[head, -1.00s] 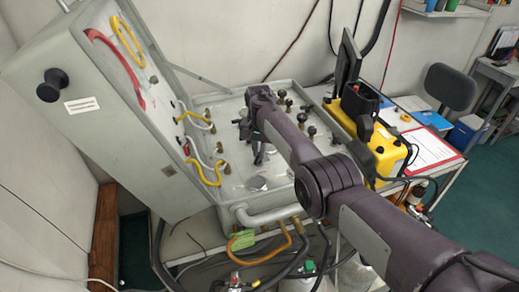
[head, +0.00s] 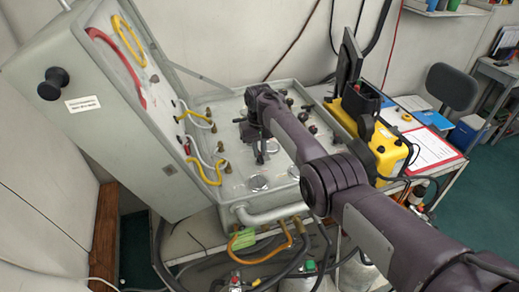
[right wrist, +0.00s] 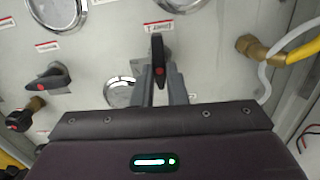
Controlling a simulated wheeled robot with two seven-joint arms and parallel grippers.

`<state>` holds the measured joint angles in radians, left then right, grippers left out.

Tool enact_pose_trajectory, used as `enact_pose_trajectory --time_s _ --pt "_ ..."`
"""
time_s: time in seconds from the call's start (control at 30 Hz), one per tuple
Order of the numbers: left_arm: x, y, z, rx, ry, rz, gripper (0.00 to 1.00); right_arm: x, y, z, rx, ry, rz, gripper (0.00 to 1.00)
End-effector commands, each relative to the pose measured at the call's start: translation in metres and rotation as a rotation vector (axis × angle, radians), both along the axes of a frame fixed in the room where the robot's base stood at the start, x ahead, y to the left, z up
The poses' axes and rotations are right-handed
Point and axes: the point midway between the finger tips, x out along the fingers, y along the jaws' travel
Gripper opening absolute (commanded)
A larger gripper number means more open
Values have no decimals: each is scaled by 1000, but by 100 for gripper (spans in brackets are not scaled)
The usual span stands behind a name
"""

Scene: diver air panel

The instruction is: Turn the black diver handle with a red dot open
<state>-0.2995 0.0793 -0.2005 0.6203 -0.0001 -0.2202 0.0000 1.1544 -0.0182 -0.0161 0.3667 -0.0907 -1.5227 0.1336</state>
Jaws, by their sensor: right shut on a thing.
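A black handle with a red dot (right wrist: 158,58) stands out from the grey panel in the right wrist view, its lever lying along the picture's vertical. My right gripper (right wrist: 161,78) is shut on this handle, one finger on each side. In the head view my right gripper (head: 261,156) is low over the panel in the open case, and the handle there is hidden by the gripper and arm. Another black handle with a red mark (right wrist: 48,80) lies nearly sideways to the left in the right wrist view. My left gripper is not in view.
The case lid (head: 115,125) with yellow hoses rises at the left. Several black knobs (head: 312,129) stand right of my arm. Round gauges (right wrist: 180,3) and a brass fitting with a yellow hose (right wrist: 258,48) lie near the gripper. A yellow box (head: 385,150) stands at the right.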

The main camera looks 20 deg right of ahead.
Motion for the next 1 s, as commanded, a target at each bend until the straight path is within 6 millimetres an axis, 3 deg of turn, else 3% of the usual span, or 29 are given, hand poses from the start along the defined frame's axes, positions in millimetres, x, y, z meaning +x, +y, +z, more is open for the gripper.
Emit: enact_pose_trajectory --time_s 0.43,0.47,0.6,1.0 --pt "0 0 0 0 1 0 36 3 -1 5 0 -12 7 0" --pt "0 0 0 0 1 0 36 3 -1 5 0 -12 7 16" --pt "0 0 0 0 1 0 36 2 -1 4 0 -8 7 34" --pt "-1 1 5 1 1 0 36 1 0 7 0 -3 7 34"
